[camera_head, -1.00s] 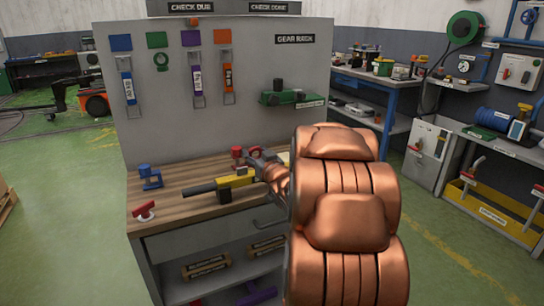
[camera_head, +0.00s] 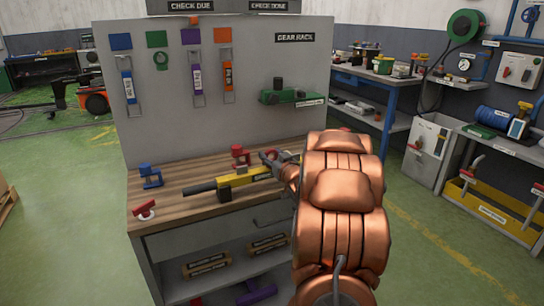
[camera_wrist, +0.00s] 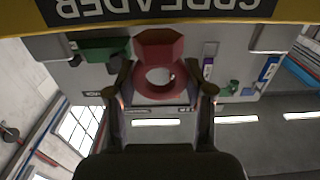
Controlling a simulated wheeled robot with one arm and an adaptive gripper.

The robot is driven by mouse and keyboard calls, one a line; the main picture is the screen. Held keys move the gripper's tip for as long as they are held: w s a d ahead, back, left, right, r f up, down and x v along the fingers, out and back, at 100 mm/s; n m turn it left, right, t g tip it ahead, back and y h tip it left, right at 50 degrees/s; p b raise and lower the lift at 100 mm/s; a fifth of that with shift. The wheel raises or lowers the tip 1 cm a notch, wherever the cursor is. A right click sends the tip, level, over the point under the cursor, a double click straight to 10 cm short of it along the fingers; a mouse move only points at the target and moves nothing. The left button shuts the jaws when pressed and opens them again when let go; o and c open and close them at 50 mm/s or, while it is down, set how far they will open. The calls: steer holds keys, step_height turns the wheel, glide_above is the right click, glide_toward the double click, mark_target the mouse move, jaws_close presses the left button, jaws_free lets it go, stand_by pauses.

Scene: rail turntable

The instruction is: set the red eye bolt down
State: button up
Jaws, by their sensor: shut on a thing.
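The red eye bolt (camera_wrist: 160,80) is between the fingers of my gripper (camera_wrist: 162,92) in the wrist view. Its ring faces the camera, and its hexagonal part points toward the yellow spreader bar (camera_wrist: 160,14). My gripper is shut on it. In the head view, my gripper (camera_head: 272,158) is low over the workbench (camera_head: 175,195), by the right part of the spreader bar (camera_head: 250,176). The eye bolt is small and partly hidden there. I cannot tell whether it touches the bar or the bench.
A red fixture (camera_head: 240,154) stands just left of my gripper, and a blue one (camera_head: 150,177) farther left. A red-handled piece (camera_head: 144,208) lies at the front left corner. A grey panel (camera_head: 225,85) with hanging straps rises behind. Bare wood shows at the bench's left.

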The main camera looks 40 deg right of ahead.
steer(key=shift+f, duration=0.45)
steer(key=o, duration=1.2)
steer(key=shift+o, duration=0.2)
steer(key=shift+r, duration=0.25)
steer(key=v, duration=1.2)
steer(key=shift+r, duration=0.2)
